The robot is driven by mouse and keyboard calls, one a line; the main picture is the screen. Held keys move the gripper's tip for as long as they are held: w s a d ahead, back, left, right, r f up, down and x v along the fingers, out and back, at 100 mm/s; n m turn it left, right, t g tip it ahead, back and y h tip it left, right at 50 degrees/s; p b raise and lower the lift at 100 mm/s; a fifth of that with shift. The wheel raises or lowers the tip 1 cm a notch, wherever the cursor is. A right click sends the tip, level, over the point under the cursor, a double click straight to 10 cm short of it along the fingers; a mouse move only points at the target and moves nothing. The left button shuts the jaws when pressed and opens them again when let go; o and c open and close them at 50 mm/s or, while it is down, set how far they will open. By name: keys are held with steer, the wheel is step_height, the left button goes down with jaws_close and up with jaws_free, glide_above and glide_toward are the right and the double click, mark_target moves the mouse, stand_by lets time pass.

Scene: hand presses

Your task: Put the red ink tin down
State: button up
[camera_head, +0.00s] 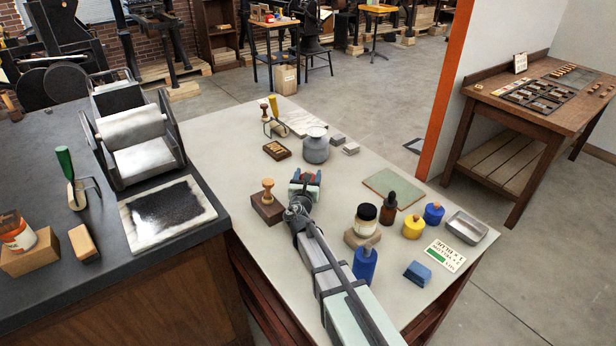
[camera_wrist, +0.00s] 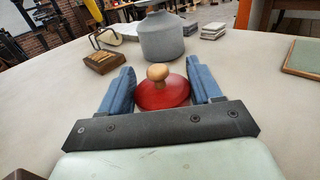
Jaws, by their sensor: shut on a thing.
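The red ink tin (camera_wrist: 165,94) shows in the wrist view as a round red top with a pale wooden knob, between the two blue fingers of my gripper (camera_wrist: 162,92). My gripper is shut on it.
A grey lidded jar (camera_head: 316,149) stands behind my gripper. A wooden-knobbed stamp on a brown block (camera_head: 267,210) is close on the left. A dark-lidded jar (camera_head: 366,220), bottles and a green mat (camera_head: 393,189) are on the right. Bare tabletop (camera_head: 352,182) lies between gripper and mat.

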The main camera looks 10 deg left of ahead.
steer(key=shift+f, duration=0.1)
steer(key=o, duration=1.4)
steer(key=s, duration=0.3)
steer(key=shift+s+r, duration=0.2)
steer(key=r, duration=0.6)
steer(key=shift+w+r, duration=0.1)
steer(key=shift+w, duration=0.1)
steer(key=shift+r, duration=0.35)
steer(key=c, duration=0.3)
